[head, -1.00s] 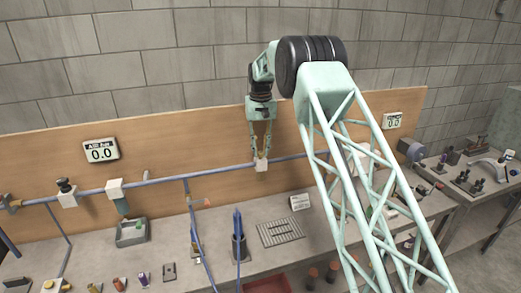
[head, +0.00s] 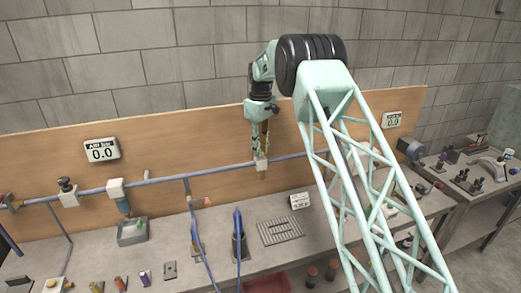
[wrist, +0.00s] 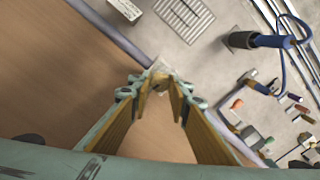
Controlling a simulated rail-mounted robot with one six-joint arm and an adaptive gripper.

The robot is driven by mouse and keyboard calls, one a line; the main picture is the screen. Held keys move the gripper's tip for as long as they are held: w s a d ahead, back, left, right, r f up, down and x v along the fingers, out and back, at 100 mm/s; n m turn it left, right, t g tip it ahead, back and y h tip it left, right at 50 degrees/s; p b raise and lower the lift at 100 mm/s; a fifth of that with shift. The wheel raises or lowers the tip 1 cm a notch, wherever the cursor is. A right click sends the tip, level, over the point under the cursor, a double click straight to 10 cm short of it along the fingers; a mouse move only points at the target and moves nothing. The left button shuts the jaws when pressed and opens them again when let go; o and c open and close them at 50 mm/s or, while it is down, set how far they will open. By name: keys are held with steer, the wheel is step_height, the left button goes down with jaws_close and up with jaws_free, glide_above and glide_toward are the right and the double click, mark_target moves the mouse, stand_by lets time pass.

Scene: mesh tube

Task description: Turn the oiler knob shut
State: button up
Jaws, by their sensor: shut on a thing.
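The oiler (head: 262,165) is a small white block on the blue pipe, with a short tan part below it in the head view. My gripper (head: 262,154) points straight down at its top. Its fingers are shut on the oiler knob, which is mostly hidden between the fingertips. In the wrist view, the fingertips of my gripper (wrist: 160,84) close around a small brownish knob (wrist: 159,80). The pale block of the oiler (wrist: 159,64) shows just beyond them.
The blue pipe (head: 215,174) runs along the wooden backboard (head: 185,140). A white block with a dark knob (head: 66,186) and another white block (head: 115,188) sit on it to the left. A blue upright tool (head: 238,228) and a slotted plate (head: 281,231) are on the bench below.

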steer(key=shift+n, duration=1.1)
steer(key=o, duration=0.9)
steer(key=shift+c, duration=0.2)
steer(key=shift+r, duration=0.15)
step_height(320, 180, up, 12)
